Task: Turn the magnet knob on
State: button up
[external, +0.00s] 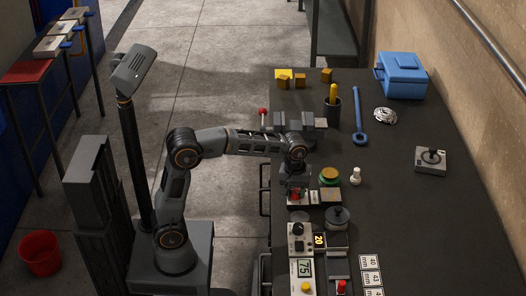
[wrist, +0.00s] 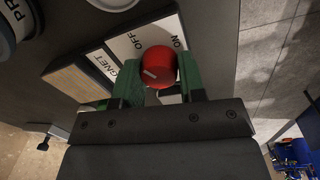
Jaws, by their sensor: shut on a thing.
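The red magnet knob (wrist: 160,62) sits on a white label plate (wrist: 125,48) in the wrist view, with the words OFF and ON and part of the word MAGNET showing. A short pale mark lies on the knob's lower left part; I cannot tell which word it points to. My gripper (wrist: 158,88) has its green fingers on either side of the knob and is shut on it. In the external view, my gripper (external: 296,189) reaches down to the red knob (external: 293,196) at the table's left edge. The arm partly hides the knob there.
Grey blocks (external: 293,127) lie behind the gripper. A blue wrench (external: 358,118) and blue toolbox (external: 402,77) are farther back. The table's right side is mostly clear.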

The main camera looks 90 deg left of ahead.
jog(key=shift+c, duration=1.2)
jog(key=shift+m, duration=0.3)
jog(key=m+p, duration=0.2)
jog(key=shift+r+m, duration=0.1)
jog(key=shift+m, duration=0.3)
jog(key=m+p, duration=0.2)
jog(key=m, duration=0.2)
jog(key=m+p, duration=0.1)
jog(key=m, duration=0.4)
jog(key=shift+w+m+g+p, duration=0.1)
jog(key=shift+m+g+p, duration=0.45)
jog(key=shift+m, duration=1.65)
jog(key=shift+t+p, duration=0.25)
jog(key=shift+p, duration=0.05)
